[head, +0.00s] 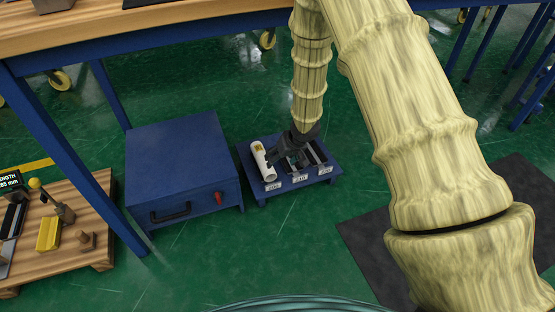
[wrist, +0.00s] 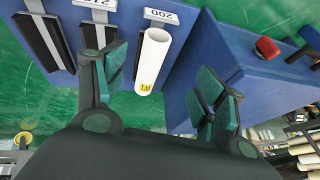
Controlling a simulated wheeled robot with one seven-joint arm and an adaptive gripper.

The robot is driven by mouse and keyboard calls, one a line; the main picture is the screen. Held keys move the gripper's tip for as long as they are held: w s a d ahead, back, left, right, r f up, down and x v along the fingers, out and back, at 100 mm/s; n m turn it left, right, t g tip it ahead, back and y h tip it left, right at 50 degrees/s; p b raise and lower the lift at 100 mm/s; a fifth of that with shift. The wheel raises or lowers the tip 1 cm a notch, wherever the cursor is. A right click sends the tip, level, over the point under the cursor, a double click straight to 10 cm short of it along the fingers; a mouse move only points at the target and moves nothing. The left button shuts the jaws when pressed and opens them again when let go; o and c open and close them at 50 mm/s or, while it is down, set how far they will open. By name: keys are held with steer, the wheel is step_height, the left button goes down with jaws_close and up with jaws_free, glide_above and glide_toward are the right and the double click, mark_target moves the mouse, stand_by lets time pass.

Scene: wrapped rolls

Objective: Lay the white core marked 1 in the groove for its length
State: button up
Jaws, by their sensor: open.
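The white core (head: 263,162) is a white tube with a yellow label, lying at the left end of the small blue stand (head: 325,157), behind the 200 plate (head: 273,186). In the wrist view the core (wrist: 155,52) lines up with the 200 plate (wrist: 161,16); its label seems to read W1. The groove beneath it is hidden. Two dark grooves show beside it, the nearer one (wrist: 88,35) empty. My gripper (head: 285,154) is over the stand. In the wrist view my gripper (wrist: 160,75) is open, fingers on both sides of the core, apparently not touching it.
A wooden pallet (head: 85,255) at far left holds a yellow block, tools and a length display (head: 11,181), partly cut off. A workbench (head: 150,28) runs above. Green floor in front is clear.

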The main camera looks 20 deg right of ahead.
steer(key=s+a+f+g, duration=0.1)
steer(key=s+f, duration=0.3)
steer(key=s, duration=0.4)
steer(key=s+a+f, duration=0.2)
steer(key=s+f, duration=0.3)
steer(key=s, duration=0.4)
steer(key=s+a+f+g, duration=0.1)
steer(key=s+f, duration=0.3)
steer(key=s, duration=0.4)
steer(key=s+d+f+g+h, duration=0.1)
steer(key=s+g+h, duration=0.1)
steer(key=s, duration=1.7)
steer(key=shift+d+f, duration=0.2)
steer(key=shift+d, duration=0.1)
steer(key=shift+s, duration=0.1)
step_height(320, 180, up, 41)
steer(key=p, duration=4.1)
steer(key=shift+r, duration=0.15)
